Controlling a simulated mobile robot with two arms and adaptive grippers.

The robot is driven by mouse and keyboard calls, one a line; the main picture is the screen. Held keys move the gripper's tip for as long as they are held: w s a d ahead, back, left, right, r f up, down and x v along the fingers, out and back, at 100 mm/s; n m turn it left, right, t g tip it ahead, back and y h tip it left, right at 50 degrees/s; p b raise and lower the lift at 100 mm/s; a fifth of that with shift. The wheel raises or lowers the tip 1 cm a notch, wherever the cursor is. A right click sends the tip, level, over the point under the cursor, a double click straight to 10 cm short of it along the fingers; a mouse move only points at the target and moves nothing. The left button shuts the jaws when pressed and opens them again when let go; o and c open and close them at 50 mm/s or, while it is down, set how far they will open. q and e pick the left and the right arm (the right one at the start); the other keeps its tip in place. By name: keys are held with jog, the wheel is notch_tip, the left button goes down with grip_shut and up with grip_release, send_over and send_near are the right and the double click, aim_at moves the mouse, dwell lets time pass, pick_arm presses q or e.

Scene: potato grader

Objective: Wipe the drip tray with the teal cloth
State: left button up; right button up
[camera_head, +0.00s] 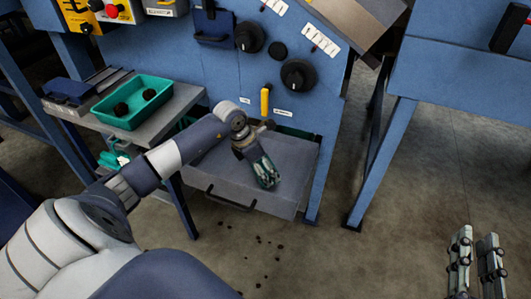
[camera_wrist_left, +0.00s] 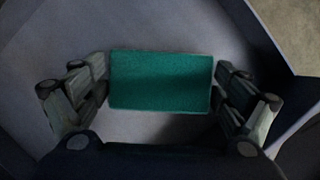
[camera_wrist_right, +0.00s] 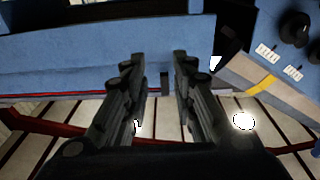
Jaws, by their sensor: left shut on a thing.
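The drip tray (camera_head: 222,186) is a grey, shallow pulled-out drawer low on the blue machine, with a dark handle on its front. My left gripper (camera_head: 266,181) points down into the tray at its right half. It is shut on the teal cloth (camera_wrist_left: 160,80), a flat rectangle between the fingers in the left wrist view. The cloth is against or just above the grey tray floor (camera_wrist_left: 145,28); I cannot tell which. In the head view the fingers hide most of the cloth. My right gripper (camera_head: 477,237) is open and empty at the lower right, away from the tray.
A teal bin (camera_head: 157,113) with dark lumps stands on a grey side shelf (camera_head: 183,104) at left. Dark crumbs (camera_head: 258,240) lie on the floor before the tray. Black knobs (camera_head: 298,75) and a yellow handle (camera_head: 265,101) are above it. Blue machine legs (camera_head: 362,200) stand to the right.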

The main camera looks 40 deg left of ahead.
pick_arm(q)
jog(key=shift+r+p, duration=0.45)
jog(key=shift+r, duration=0.35)
jog(key=shift+r+p, duration=0.35)
jog(key=shift+r, duration=0.25)
jog(key=shift+r+p, duration=0.45)
jog(key=shift+r, duration=0.2)
jog(key=shift+r+p, duration=0.4)
jog(key=shift+r, duration=0.25)
pick_arm(e)
jog(key=s+d+f+g+h, duration=0.1)
jog(key=s+d+f+g, duration=0.2)
jog(key=f, duration=0.4)
jog(key=s+d+f+g+h, duration=0.2)
jog(key=s+d+f+g, duration=0.1)
jog(key=f+g, duration=0.3)
jog(key=shift+s+f+m, duration=0.3)
jog(key=shift+s+f, duration=0.35)
jog(key=shift+f, duration=0.05)
